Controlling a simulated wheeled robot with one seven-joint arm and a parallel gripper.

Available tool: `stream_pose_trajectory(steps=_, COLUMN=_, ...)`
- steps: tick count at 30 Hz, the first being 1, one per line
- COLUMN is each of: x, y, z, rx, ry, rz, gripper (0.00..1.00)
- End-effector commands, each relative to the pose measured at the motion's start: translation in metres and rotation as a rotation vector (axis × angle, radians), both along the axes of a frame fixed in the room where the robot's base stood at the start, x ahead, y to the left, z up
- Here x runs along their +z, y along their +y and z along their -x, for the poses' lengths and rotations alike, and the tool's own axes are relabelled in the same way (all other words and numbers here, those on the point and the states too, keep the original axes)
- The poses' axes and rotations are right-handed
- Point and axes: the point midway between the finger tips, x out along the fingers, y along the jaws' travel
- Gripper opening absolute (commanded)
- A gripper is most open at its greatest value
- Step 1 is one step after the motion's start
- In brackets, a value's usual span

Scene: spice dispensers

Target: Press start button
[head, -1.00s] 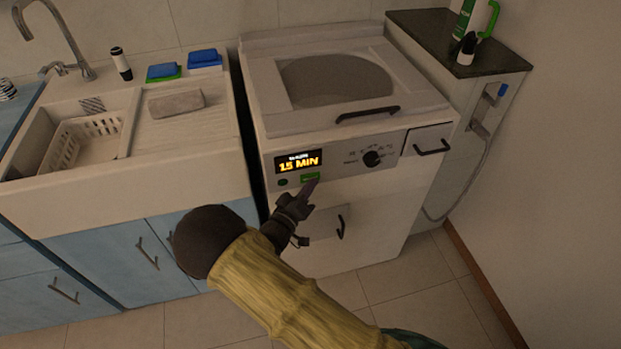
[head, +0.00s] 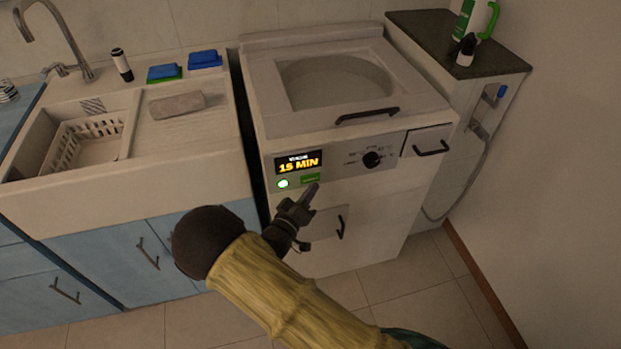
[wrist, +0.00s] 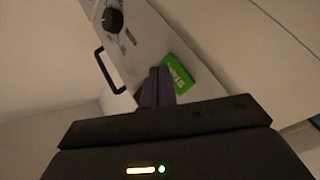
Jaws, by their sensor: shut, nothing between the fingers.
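The washing machine (head: 370,225) stands in the middle, with a display (head: 299,162) on its front panel that reads 15 MIN. The green start button (head: 310,179) sits below the display; in the wrist view it shows as a green plate (wrist: 179,75) with partly hidden lettering. A small round light (head: 283,184) left of the button glows white-green. My gripper (head: 313,190) is shut and empty, its tips just below and right of the button. In the wrist view the closed fingers (wrist: 157,82) are beside the green plate. I cannot tell whether they touch it.
A dark knob (head: 371,159) and a drawer handle (head: 431,149) are right of the button. A sink (head: 130,200) stands to the left and a narrow counter (head: 425,35) to the right.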

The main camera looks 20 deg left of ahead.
Motion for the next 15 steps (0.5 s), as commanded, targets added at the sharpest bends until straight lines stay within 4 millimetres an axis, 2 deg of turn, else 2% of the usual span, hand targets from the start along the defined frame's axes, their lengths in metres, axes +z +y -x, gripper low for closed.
stream_pose_trajectory(steps=8, x=0.000, y=-0.001, z=0.003, rx=0.000, ry=0.002, rz=0.001, gripper=0.00)
stream_pose_trajectory(steps=15, x=0.001, y=-0.011, z=0.019, rx=0.000, ry=0.002, rz=0.002, gripper=0.00)
